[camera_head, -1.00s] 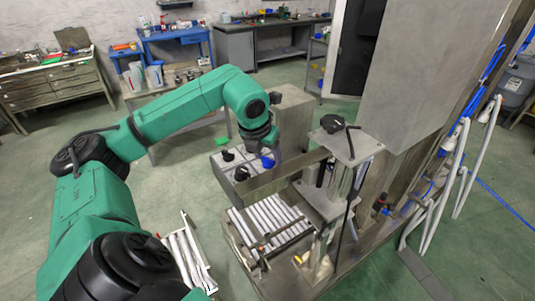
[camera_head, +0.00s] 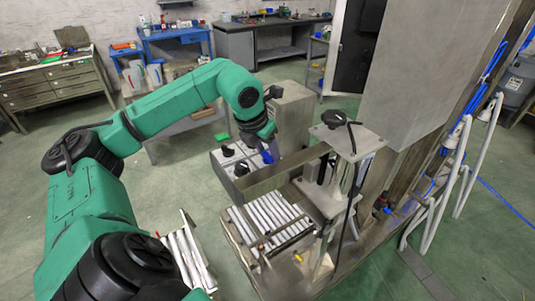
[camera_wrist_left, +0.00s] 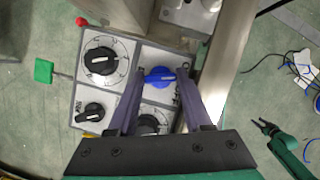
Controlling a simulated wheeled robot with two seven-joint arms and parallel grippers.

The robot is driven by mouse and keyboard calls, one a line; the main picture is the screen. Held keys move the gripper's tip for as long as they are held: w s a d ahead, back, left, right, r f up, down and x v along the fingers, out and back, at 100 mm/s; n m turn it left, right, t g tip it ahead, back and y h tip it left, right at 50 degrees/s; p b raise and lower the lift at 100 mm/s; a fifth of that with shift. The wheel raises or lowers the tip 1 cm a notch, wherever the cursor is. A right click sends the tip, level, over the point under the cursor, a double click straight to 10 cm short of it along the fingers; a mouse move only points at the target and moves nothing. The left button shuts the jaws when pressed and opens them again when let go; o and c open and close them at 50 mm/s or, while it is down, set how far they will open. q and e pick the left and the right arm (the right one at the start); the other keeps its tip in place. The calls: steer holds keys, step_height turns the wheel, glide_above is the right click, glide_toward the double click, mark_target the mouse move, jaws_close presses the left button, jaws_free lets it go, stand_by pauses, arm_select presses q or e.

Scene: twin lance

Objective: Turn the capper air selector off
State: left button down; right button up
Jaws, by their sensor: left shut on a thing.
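A pale control panel (camera_head: 228,184) on a box stands in the middle of the head view. In the left wrist view the panel (camera_wrist_left: 126,110) carries black round knobs, one at upper left (camera_wrist_left: 101,61) and one at lower left (camera_wrist_left: 91,112), plus a blue selector knob (camera_wrist_left: 160,77) at upper right. My left gripper (camera_wrist_left: 160,84) is shut on the blue knob, one finger on each side. The blue knob's handle lies nearly level across the wrist view. Another black knob (camera_wrist_left: 149,124) shows between the fingers. Labels are too small to read.
A steel rail (camera_head: 285,172) runs close beside the panel. A capper post with a top plate (camera_head: 345,138) stands to the right. A bed of rollers (camera_head: 268,222) lies in front. Open green floor (camera_head: 190,150) is left of the panel.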

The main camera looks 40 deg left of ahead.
arm_select(q)
steer(key=m+h+b, duration=0.1)
steer(key=m, duration=0.1)
steer(key=shift+a+f+m, duration=0.1)
steer(key=shift+m, duration=0.2)
steer(key=shift+m+h, duration=0.4)
steer(key=shift+m, duration=0.5)
steer(key=m, duration=0.1)
steer(key=m+h, duration=0.1)
steer(key=shift+r+m, duration=0.25)
steer(key=shift+m, duration=0.05)
steer(key=shift+w+a+m+g+h+p, duration=0.1)
steer(key=shift+m+g+h+p, duration=0.45)
steer(key=shift+m+p, duration=0.8)
steer(key=shift+f+m, duration=0.1)
steer(key=shift+m, duration=0.25)
steer(key=c, duration=0.6)
jaws_free()
